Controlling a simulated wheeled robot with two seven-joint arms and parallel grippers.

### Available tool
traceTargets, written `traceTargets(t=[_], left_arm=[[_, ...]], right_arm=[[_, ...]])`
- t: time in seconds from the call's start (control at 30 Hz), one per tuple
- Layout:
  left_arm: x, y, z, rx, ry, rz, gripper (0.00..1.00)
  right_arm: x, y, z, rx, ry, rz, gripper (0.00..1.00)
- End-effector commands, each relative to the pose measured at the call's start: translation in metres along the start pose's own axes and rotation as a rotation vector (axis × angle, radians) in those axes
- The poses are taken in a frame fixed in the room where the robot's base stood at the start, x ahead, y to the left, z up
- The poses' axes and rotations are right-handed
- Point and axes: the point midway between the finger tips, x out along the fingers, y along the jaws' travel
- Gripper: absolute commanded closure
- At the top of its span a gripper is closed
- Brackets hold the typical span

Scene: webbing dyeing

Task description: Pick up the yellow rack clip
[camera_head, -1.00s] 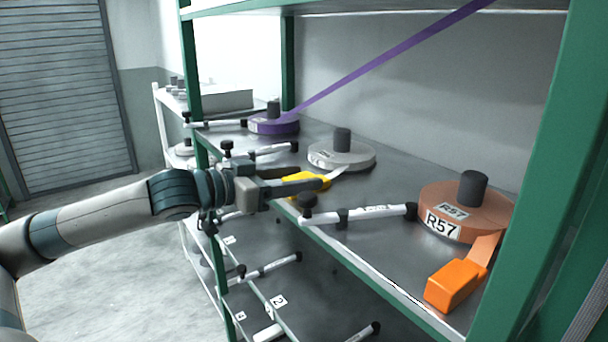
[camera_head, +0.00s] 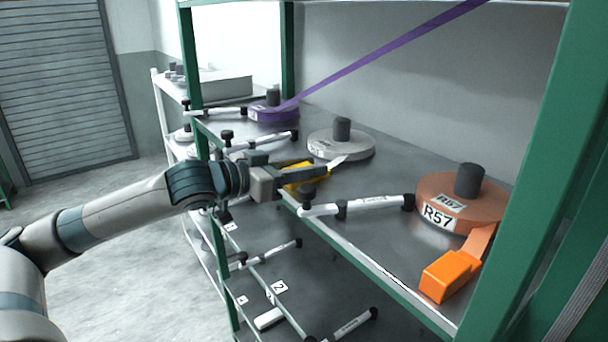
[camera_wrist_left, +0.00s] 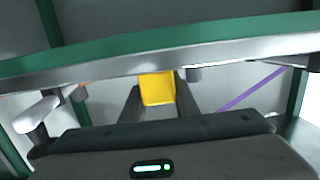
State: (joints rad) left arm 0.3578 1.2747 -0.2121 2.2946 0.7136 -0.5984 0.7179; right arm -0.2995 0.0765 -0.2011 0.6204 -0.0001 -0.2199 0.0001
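The yellow rack clip (camera_head: 297,184) is at the front edge of the middle shelf, on the end of the pale webbing strip from the white-grey roll (camera_head: 342,150). My left gripper (camera_head: 305,172) is at the clip, with one finger on each side of it, and partly hides it. In the left wrist view the clip (camera_wrist_left: 157,88) stands between the two fingers, which look spread around it; whether they touch it is hard to tell. My right gripper is not in view.
A white rod with black ends (camera_head: 360,205) juts close to the clip's right. An orange roll marked R57 (camera_head: 460,198) with an orange clip (camera_head: 449,276) lies farther right. A purple roll (camera_head: 272,112) is behind. Green posts (camera_head: 525,180) frame the shelf.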

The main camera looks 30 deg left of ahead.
Motion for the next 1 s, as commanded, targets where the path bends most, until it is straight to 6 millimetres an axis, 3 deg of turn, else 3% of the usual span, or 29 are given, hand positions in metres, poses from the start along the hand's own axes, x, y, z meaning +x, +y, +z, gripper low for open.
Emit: traceTargets(t=[0.1, 0.57, 0.77, 1.0], left_arm=[[0.000, 0.000, 0.000, 0.000, 0.000, 0.000, 0.95], [-0.001, 0.000, -0.005, 0.001, 0.001, -0.001, 0.95], [-0.003, -0.001, -0.018, 0.002, 0.004, -0.001, 0.95], [-0.007, 0.000, -0.048, 0.002, 0.005, -0.001, 0.95]], right_arm=[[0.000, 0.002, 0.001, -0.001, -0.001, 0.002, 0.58], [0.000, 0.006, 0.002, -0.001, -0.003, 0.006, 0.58], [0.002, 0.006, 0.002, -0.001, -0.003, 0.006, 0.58], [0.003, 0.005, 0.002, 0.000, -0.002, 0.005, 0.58]])
